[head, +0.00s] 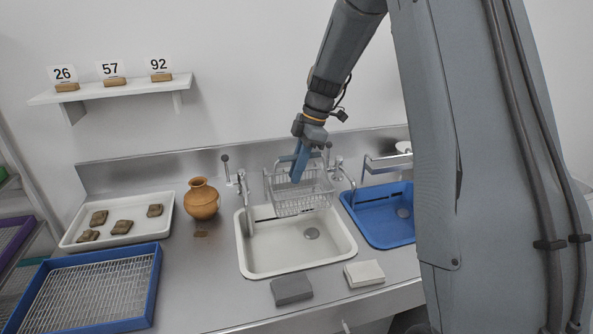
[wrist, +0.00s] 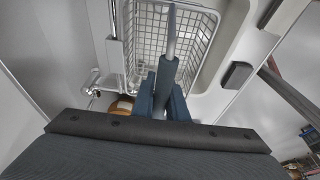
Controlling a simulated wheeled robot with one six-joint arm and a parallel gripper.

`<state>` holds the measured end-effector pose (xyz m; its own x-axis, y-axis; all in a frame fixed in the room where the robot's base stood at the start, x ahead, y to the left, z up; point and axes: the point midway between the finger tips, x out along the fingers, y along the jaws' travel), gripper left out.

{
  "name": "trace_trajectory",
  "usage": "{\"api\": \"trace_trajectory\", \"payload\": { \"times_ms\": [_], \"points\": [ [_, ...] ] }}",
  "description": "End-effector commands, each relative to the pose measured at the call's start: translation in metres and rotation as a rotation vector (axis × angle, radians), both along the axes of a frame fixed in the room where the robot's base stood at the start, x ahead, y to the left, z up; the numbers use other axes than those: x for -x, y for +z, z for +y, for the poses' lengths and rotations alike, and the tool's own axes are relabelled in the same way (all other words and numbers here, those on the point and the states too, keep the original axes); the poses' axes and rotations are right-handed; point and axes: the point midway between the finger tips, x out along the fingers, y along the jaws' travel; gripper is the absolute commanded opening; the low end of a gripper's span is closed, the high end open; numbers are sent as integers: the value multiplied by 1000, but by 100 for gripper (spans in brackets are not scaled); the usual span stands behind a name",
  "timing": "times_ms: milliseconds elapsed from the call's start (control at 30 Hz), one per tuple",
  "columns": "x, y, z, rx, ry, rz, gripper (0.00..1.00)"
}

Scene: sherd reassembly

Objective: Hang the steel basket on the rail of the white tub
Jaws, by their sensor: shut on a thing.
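The steel basket (head: 302,196) is a wire-mesh basket over the back part of the white tub (head: 262,262). It looks roughly level. My gripper (head: 297,174) points down and is shut on the basket's upright handle, its blue fingers around the bar. In the wrist view the fingers (wrist: 168,88) close on the handle, with the basket's mesh (wrist: 150,35) beyond them. A straight metal bar (wrist: 113,35), apparently the tub's rail, runs beside the basket's left side there. I cannot tell whether the basket touches or bears on it.
A tap (head: 243,190) and an orange-brown pot (head: 202,199) stand left of the basket. A blue tub (head: 382,232) with its own rail is on the right. A dark grey block (head: 291,289) and a pale block (head: 364,273) lie in front. A white tray (head: 75,225) holds several sherds.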

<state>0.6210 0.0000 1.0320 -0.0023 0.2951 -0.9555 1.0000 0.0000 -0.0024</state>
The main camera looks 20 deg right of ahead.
Motion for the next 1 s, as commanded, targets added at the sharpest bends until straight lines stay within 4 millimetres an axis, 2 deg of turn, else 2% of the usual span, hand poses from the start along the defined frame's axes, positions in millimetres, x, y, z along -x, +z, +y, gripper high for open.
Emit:
{"api": "trace_trajectory", "payload": {
  "times_ms": [33,167,467,800,1000],
  "points": [
    [0,0,0,0,0,-1,15],
    [0,0,0,0,0,-1,35],
    [-1,3,-1,0,0,-1,35],
    [-1,51,-16,1,-1,-5,35],
    [-1,71,-22,0,-1,-3,35]
  ]
}}
